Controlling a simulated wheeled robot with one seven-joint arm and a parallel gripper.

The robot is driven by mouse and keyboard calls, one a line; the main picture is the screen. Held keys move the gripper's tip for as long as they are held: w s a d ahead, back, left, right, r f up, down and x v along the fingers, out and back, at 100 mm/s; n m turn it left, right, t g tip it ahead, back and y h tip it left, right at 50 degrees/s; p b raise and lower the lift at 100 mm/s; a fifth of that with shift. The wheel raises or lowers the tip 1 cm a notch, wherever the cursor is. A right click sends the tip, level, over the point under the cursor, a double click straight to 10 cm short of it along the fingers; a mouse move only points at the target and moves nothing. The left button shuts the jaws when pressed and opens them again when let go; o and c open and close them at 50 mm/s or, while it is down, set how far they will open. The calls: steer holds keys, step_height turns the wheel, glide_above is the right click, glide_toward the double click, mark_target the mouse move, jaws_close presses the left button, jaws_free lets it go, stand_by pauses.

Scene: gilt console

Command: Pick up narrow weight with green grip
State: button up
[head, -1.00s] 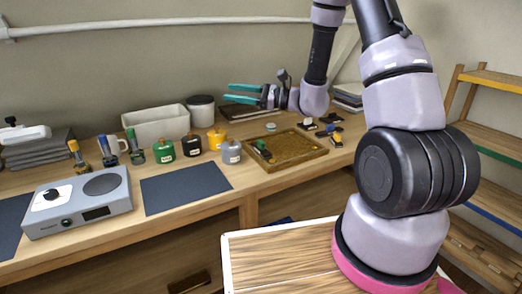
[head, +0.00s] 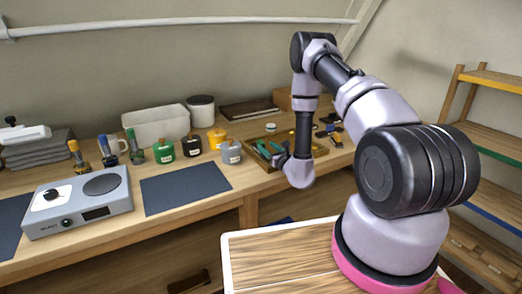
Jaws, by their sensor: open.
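A narrow dark weight with a green grip (head: 135,148) stands on the bench, left of a wide green weight (head: 163,151). A second small dark piece with a green grip lay in the left part of the wooden tray (head: 318,152) in the earlier view; my gripper now covers that spot and I cannot make it out clearly. My gripper (head: 264,149) has teal fingers, spread apart, low over the left part of the tray. Whether the fingers are around or touching that piece cannot be told.
Black (head: 191,146), yellow (head: 217,139) and grey (head: 231,152) weights stand left of the tray. A scale (head: 80,203) and dark mat (head: 186,188) lie further left. A white bin (head: 157,125) and a round canister (head: 201,111) stand behind. Small dark pieces (head: 333,127) lie right of the tray.

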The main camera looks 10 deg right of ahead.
mark_target(264, 143)
steer(key=x, duration=0.6)
steer(key=shift+s, duration=0.1)
steer(key=shift+c, duration=0.3)
jaws_close()
